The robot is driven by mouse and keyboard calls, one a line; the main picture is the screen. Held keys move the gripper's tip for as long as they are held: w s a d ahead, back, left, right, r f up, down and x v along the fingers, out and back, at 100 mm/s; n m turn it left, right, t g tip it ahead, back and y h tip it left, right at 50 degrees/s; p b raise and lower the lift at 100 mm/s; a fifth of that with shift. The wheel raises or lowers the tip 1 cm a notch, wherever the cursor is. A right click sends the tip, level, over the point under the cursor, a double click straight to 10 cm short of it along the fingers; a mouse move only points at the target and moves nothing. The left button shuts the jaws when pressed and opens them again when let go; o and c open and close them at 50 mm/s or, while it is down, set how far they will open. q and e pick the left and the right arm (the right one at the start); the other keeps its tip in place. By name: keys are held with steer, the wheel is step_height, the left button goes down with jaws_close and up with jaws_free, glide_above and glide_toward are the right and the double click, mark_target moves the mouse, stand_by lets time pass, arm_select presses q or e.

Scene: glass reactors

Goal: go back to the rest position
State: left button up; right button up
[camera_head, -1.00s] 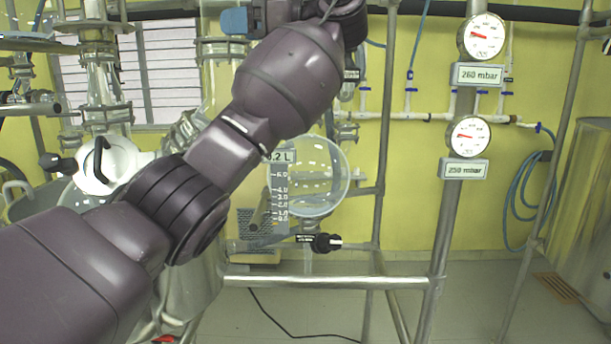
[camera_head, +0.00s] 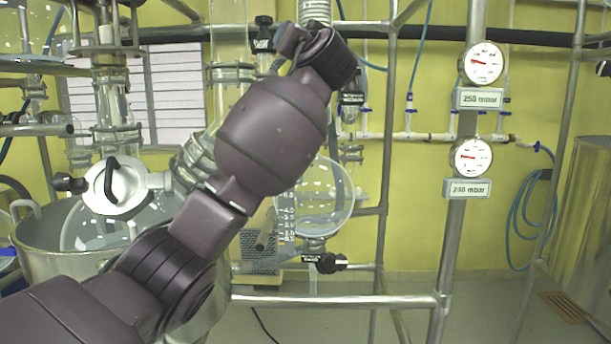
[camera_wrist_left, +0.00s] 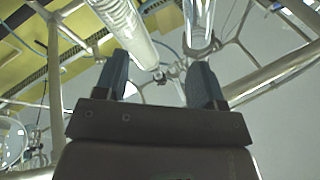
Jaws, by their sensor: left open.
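My left arm (camera_head: 270,135) comes in from the lower left of the head view and rises to a bent wrist near the top middle. My right gripper is not in view.
A round glass vessel (camera_head: 318,200) and a black-handled valve (camera_head: 325,262) are behind the arm. A steel pot (camera_head: 40,250) stands at left. Metal frame posts (camera_head: 455,230) carry two pressure gauges (camera_head: 484,63). Open floor shows at lower right.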

arm_select(q)
steer(key=w+a+f+m+h, duration=0.1)
steer(key=a+f+m+h, duration=0.3)
steer(key=f, duration=0.7)
steer(key=w+d+f+m+h, duration=0.1)
steer(key=f+h, duration=0.4)
steer(key=f, duration=0.5)
steer(key=s+a+f+h, duration=0.1)
steer(key=s+a+f, duration=0.15)
steer(key=f, duration=0.45)
steer(key=s+a+f+g, duration=0.1)
steer(key=s+a+f, duration=0.15)
steer(key=f, duration=0.35)
steer(key=s+a+f+h, duration=0.1)
steer(key=s+a+f, duration=0.15)
steer(key=f, duration=0.45)
steer(key=s+a+f+n+g+y, duration=0.1)
steer(key=s+a+f, duration=0.4)
steer(key=s+f, duration=0.6)
steer(key=s+a+f+n+g+y, duration=0.2)
steer(key=s+a+f+n+g, duration=0.1)
steer(key=s+f, duration=0.9)
steer(key=s+a+f+n+g+y, duration=0.1)
steer(key=s+a+f+g, duration=0.3)
steer(key=s+a+f, duration=0.3)
steer(key=s+f, duration=0.4)
steer(key=f, duration=0.3)
steer(key=shift+s+a+n+y, duration=0.4)
